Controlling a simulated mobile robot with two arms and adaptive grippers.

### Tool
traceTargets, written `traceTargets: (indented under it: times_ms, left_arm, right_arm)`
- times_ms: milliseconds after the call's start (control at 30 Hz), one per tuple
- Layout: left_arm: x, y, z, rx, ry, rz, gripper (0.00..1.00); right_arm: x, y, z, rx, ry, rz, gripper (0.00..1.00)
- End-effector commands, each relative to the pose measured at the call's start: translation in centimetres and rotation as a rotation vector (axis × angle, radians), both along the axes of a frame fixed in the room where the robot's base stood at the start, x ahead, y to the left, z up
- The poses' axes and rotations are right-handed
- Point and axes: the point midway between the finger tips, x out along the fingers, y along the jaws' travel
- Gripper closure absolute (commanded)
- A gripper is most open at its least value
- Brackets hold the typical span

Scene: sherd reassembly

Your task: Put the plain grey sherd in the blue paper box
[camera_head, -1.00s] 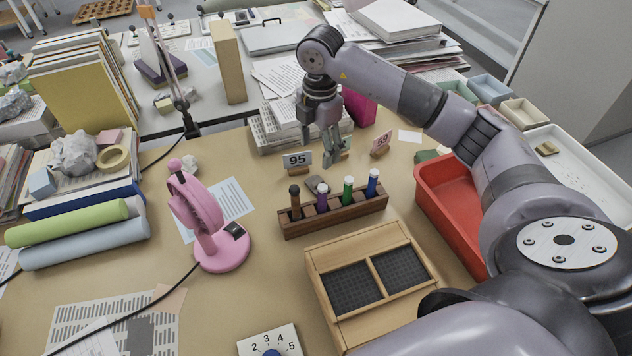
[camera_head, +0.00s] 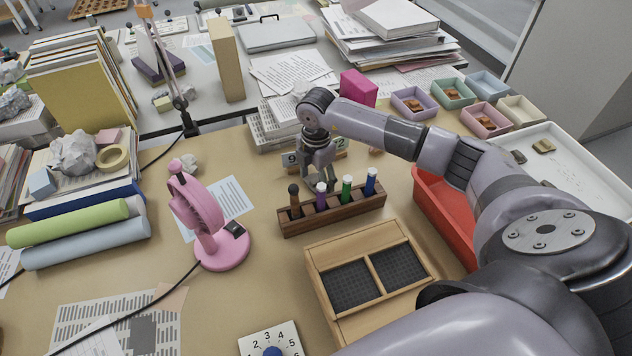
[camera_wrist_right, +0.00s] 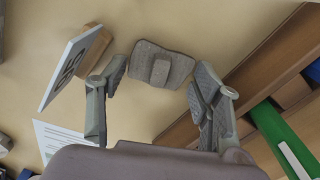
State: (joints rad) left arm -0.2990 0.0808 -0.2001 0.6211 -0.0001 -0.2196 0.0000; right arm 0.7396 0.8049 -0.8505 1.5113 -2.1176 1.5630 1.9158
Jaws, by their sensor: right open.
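In the right wrist view a grey-brown sherd (camera_wrist_right: 150,75) with a small raised block on it lies flat on the tan tabletop. My right gripper (camera_wrist_right: 159,88) is open, with its fingers on either side of the sherd's near edge; I cannot tell whether they touch it. In the head view this gripper (camera_head: 319,180) is low behind the pen rack and hides the sherd. The blue paper box (camera_head: 489,82) stands at the back right and looks empty. My left gripper is not in view.
The wooden pen rack (camera_head: 335,217) and a number card (camera_wrist_right: 66,66) flank the gripper closely. Purple (camera_head: 404,96), green (camera_head: 445,86) and pink (camera_head: 470,112) boxes hold brown pieces. A red bin (camera_head: 440,215) sits under my right arm.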

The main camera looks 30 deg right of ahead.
Motion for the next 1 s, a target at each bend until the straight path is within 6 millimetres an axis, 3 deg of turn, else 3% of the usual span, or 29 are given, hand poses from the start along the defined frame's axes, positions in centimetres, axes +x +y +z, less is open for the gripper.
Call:
traceTargets:
  times_ms: [133,700,1000]
  left_arm:
    - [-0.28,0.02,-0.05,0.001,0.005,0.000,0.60]
    - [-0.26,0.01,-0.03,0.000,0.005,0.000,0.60]
    - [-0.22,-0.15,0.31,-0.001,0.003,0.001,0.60]
  right_arm:
    - [0.01,0.00,0.01,0.000,0.000,0.000,0.40]
    - [0.02,-0.02,0.09,-0.001,-0.001,0.000,0.78]
    - [0.11,-0.39,0.63,-0.002,-0.001,-0.001,0.79]
